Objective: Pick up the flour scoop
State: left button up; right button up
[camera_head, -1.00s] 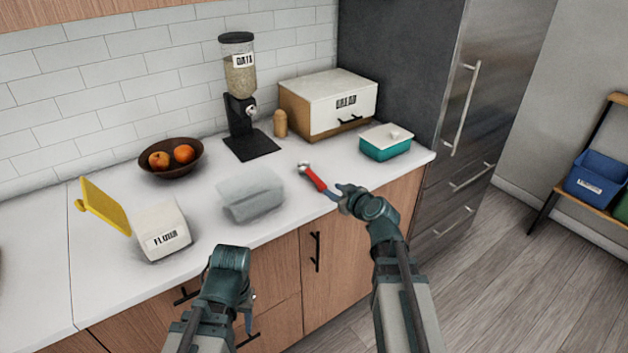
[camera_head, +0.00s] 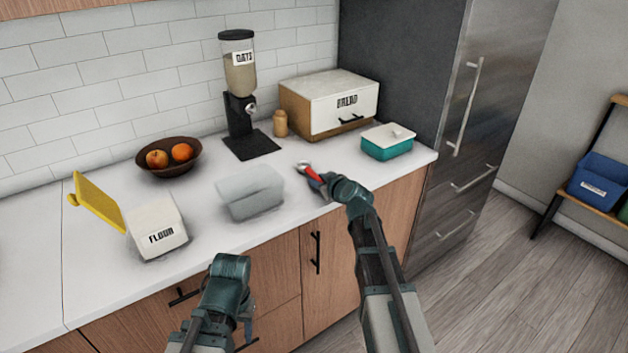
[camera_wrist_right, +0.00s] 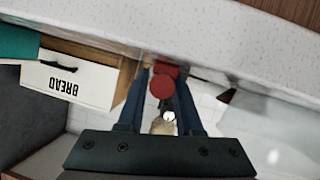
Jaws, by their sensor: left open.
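The flour scoop (camera_head: 309,170) has a red handle and a metallic head, and lies on the white counter near its front edge. My right gripper (camera_head: 318,184) is at the handle's near end. In the right wrist view the red handle (camera_wrist_right: 160,86) shows between the two fingers of that gripper (camera_wrist_right: 163,95), which look apart on either side of it. The white bin marked FLOUR (camera_head: 160,233) stands at the left with its yellow lid raised. My left gripper (camera_head: 247,318) is open and empty, low in front of the cabinets, mostly hidden by its wrist.
A translucent tub (camera_head: 251,192) sits left of the scoop. A teal box with a white lid (camera_head: 387,142) is to its right. A bread box (camera_head: 329,104), an oats dispenser (camera_head: 240,95) and a fruit bowl (camera_head: 169,158) stand farther back.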

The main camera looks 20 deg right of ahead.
grip_shut()
pick_arm(q)
jog(key=shift+r, duration=0.1)
pick_arm(e)
jog(key=shift+r, duration=0.1)
